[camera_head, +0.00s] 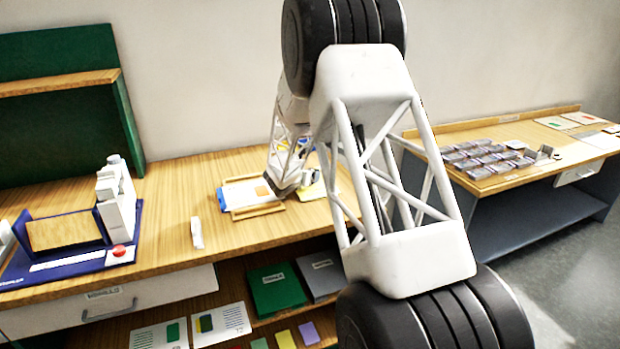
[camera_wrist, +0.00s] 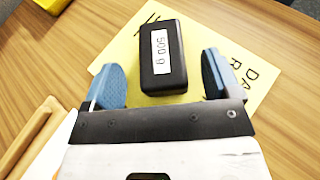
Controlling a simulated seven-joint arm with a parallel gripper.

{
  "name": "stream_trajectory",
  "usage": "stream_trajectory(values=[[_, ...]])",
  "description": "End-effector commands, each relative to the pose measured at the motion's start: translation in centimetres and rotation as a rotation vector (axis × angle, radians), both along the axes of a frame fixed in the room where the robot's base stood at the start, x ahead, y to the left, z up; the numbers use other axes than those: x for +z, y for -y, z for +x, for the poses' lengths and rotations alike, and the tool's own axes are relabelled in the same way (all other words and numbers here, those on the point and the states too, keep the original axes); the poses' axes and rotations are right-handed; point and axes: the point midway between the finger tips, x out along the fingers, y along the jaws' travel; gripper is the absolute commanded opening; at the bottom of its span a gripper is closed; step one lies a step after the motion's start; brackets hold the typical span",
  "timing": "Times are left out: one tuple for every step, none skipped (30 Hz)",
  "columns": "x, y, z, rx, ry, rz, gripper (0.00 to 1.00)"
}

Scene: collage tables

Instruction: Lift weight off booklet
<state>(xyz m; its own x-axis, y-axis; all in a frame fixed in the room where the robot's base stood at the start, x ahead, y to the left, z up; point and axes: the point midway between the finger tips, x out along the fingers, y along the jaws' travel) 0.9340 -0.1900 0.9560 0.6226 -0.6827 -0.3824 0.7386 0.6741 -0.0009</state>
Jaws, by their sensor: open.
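A black block-shaped weight (camera_wrist: 150,25) with a white "500 g" label lies on a yellow booklet (camera_wrist: 122,52) in the wrist view. Black lettering shows at the booklet's right side, partly hidden by a finger. My gripper (camera_wrist: 158,64) is open, with one blue finger left of the weight and one right of it. Gaps show between both fingers and the weight, so it is not gripped. The finger height above the booklet is hard to tell. In the head view my arm hides most of this spot; only a bit of yellow (camera_head: 309,177) shows beside it.
A wooden-edged tray (camera_head: 257,212) with blue and white papers lies left of the arm on the wooden table (camera_head: 170,185). A small white object (camera_head: 196,232) and a blue stand with a red button (camera_head: 119,250) are farther left. A second table (camera_head: 530,170) stands right.

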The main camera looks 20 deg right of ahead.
Motion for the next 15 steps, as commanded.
stream_trajectory(values=[[-0.3, 0.5, 0.3, -0.001, -0.001, 0.0, 0.83], [-0.4, 0.7, 0.5, -0.002, -0.001, 0.001, 0.83], [-0.5, 1.0, 0.7, -0.002, 0.0, 0.0, 0.83], [-0.6, 1.2, 0.9, -0.002, 0.0, 0.0, 0.83], [-0.7, 1.4, 1.0, -0.002, -0.001, 0.001, 0.83], [-0.9, 1.6, 1.2, -0.002, -0.001, 0.001, 0.83], [-1.0, 1.7, 1.4, -0.002, -0.001, 0.001, 0.83], [-1.1, 1.8, 1.5, -0.002, -0.001, 0.0, 0.83], [-1.1, 2.0, 1.6, -0.002, -0.001, 0.0, 0.83], [-1.1, 2.0, 1.7, -0.002, -0.001, 0.0, 0.83], [-1.2, 2.1, 1.7, -0.001, -0.001, 0.0, 0.83], [-1.2, 2.1, 1.8, -0.001, 0.0, 0.0, 0.83], [-1.2, 2.1, 1.8, -0.001, 0.0, 0.0, 0.83], [-1.2, 2.2, 1.8, -0.001, 0.0, 0.0, 0.83], [-1.2, 2.2, 1.8, -0.001, 0.0, 0.0, 0.83]])
